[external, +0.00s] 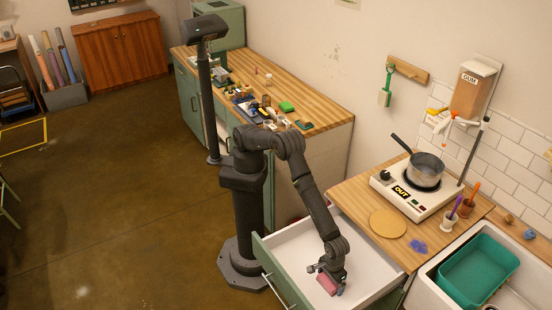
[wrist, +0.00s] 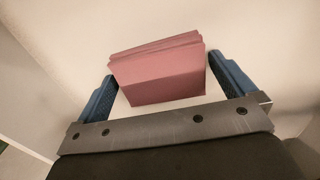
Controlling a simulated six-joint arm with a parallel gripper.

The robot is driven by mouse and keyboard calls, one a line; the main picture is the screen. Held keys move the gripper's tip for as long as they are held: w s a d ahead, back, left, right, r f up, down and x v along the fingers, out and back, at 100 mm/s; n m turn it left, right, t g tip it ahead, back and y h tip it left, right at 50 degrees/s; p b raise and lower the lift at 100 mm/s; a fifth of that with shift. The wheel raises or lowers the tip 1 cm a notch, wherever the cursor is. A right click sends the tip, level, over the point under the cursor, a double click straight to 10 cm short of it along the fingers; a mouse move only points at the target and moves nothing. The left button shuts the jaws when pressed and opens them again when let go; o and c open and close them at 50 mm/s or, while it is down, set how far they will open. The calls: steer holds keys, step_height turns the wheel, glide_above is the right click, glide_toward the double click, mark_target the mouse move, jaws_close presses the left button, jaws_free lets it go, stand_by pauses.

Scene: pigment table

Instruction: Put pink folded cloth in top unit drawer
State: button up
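The pink folded cloth (external: 326,284) is inside the open top unit drawer (external: 290,243), near its front right part. In the wrist view the cloth (wrist: 160,75) shows as a layered block against the pale drawer floor. My gripper (external: 329,277) is down in the drawer at the cloth. In the wrist view its two blue fingers (wrist: 162,68) are spread wide, one on each side of the cloth, with narrow gaps showing beside it. Whether the cloth's underside touches the drawer floor is hard to tell.
The drawer's green front (external: 275,275) and pale walls surround my gripper. The counter (external: 350,195) above holds a hot plate with a pot (external: 425,171) and a round tan disc (external: 387,223). A sink with a teal tub (external: 478,270) is at right. The drawer's left part is empty.

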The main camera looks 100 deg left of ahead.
mark_target(330, 281)
step_height(330, 281, up, 12)
steer(key=shift+r, duration=0.15)
stand_by(0.5)
steer(key=shift+f, duration=4.15)
